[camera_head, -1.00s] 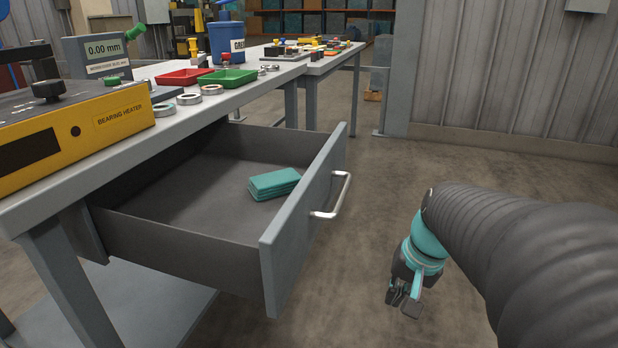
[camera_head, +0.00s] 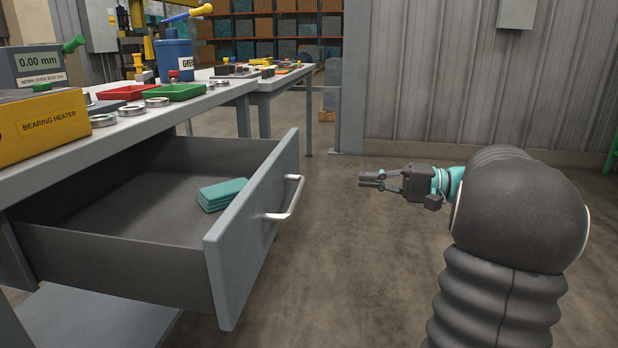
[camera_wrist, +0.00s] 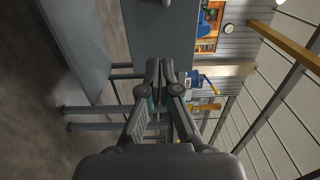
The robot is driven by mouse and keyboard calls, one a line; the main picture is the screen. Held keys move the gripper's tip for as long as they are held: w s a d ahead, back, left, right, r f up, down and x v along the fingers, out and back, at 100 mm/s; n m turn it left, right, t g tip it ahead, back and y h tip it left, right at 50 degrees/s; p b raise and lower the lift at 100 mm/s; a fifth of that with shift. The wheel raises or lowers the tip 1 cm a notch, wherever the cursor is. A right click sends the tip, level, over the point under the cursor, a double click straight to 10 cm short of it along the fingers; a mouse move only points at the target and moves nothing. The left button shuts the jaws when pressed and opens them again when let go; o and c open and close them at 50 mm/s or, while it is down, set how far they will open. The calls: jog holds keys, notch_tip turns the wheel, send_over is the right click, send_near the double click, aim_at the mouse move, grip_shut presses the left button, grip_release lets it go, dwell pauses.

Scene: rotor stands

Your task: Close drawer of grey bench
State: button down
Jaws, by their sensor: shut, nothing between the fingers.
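The grey bench (camera_head: 150,128) stands at the left in the head view. Its drawer (camera_head: 248,225) is pulled well out, and its front panel faces right with a silver bar handle (camera_head: 288,202). A stack of teal cloths (camera_head: 222,193) lies inside the drawer. My gripper (camera_head: 362,180) is to the right of the handle, apart from it, with its fingers pointing left toward the drawer front. The fingers are shut and empty; they also show in the wrist view (camera_wrist: 163,75), with grey panels beyond them.
On the bench stand a yellow bearing heater (camera_head: 45,125), a red tray (camera_head: 125,92), a green tray (camera_head: 175,92), several metal rings and a blue bucket (camera_head: 174,60). A second table (camera_head: 270,82) stands behind. The floor (camera_head: 350,270) right of the drawer is clear.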

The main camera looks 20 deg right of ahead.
jog(key=b+x, duration=0.1)
jog(key=x, duration=1.3)
